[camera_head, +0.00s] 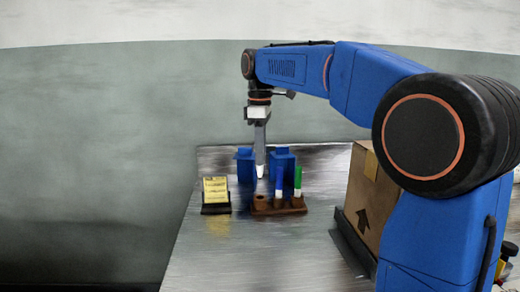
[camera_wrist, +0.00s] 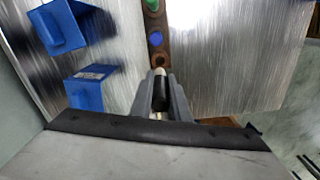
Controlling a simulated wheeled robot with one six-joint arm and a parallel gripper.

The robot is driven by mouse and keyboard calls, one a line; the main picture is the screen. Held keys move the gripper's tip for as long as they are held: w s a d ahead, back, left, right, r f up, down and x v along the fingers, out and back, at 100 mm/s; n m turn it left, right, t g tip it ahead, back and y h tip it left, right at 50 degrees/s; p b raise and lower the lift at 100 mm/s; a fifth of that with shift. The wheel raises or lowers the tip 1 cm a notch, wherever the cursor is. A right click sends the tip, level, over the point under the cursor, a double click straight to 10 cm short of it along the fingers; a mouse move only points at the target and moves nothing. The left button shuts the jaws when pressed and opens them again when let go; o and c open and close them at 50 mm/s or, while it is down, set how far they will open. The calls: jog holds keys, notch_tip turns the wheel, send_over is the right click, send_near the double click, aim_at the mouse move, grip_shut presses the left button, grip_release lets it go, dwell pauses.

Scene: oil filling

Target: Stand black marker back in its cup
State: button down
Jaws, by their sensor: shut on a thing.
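My gripper (camera_head: 261,138) points down in the head view and is shut on the black marker (camera_head: 260,171). The marker hangs roughly upright, with its white lower end showing below the fingers. In the wrist view the marker's dark part (camera_wrist: 160,95) sits between my fingers (camera_wrist: 161,90). The brown holder (camera_head: 283,210) stands on the table below, with a blue marker (camera_head: 279,182) and a green marker (camera_head: 298,178) upright in it. Its left hole (camera_head: 260,197) looks empty and lies almost under the held marker. The marker's lower end appears above the holder.
Two blue bins (camera_head: 245,166) (camera_head: 283,160) stand behind the holder. A stand with yellow notes (camera_head: 216,190) is to its left. A cardboard box (camera_head: 370,200) stands to the right on a dark base. The metal table (camera_head: 270,255) is clear in front of the holder.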

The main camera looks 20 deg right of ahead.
aim_at(260, 173)
jog(key=shift+f, duration=4.2)
jog(key=c, duration=1.6)
grip_release()
jog(key=shift+r, duration=0.1)
notch_tip(260, 173, up, 16)
jog(key=shift+f, duration=0.2)
jog(key=shift+r, duration=0.75)
jog(key=shift+s, duration=0.1)
